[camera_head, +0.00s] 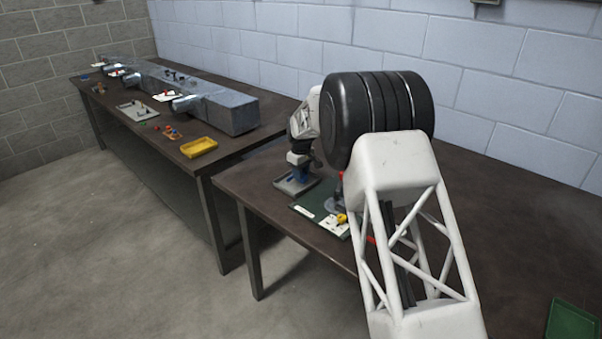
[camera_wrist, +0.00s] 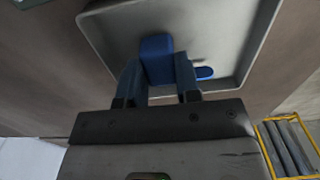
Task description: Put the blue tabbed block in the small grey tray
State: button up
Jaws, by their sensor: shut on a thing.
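The small grey tray (camera_head: 284,188) sits at the left end of the near table. My gripper (camera_head: 299,170) points down over it. The blue tabbed block (camera_head: 299,177) is between the fingertips, low over the tray. In the wrist view my gripper (camera_wrist: 158,82) is shut on the blue block (camera_wrist: 157,58), with one finger on each side. A flat blue tab (camera_wrist: 204,73) shows right of the right finger. The block lies within the outline of the grey tray (camera_wrist: 243,52). I cannot tell whether it touches the tray floor.
A dark green mat (camera_head: 309,206) with a white plate (camera_head: 333,226) and small parts lies beside the tray. A green tray (camera_head: 572,322) is at the near table's right. The far table holds a yellow tray (camera_head: 198,147), a long metal duct (camera_head: 225,108) and several small parts.

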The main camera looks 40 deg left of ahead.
jog(key=shift+f, duration=0.15)
jog(key=o, duration=1)
jog(key=shift+r, duration=0.2)
notch_tip(320, 180, up, 12)
dwell(0.9)
